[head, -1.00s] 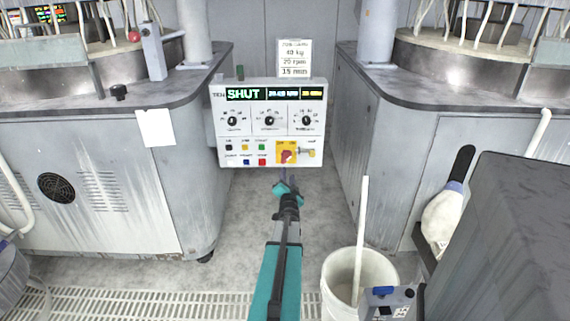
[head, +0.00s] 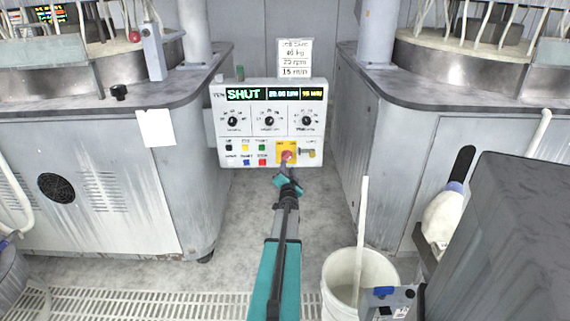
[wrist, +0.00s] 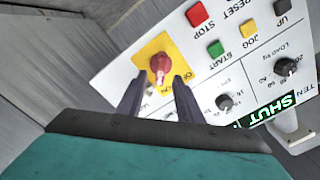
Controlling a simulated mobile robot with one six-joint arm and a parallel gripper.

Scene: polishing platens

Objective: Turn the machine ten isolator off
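The control panel (head: 222,155) with a green "SHUT" display stands between two machines. Its isolator, a red knob (head: 288,156) on a yellow plate, is at the panel's lower right. In the wrist view the panel appears tilted and upside down, with the red knob (wrist: 160,64) on its yellow plate (wrist: 151,48). My gripper (wrist: 159,80) is open, its two dark fingers pointing at the plate with the knob between and just beyond the tips. Contact with the knob cannot be told. In the head view my gripper (head: 287,171) covers the lower edge of the isolator.
Beside the isolator sits a small brass-coloured fitting (head: 307,151). A white bucket (head: 340,290) stands at lower right.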

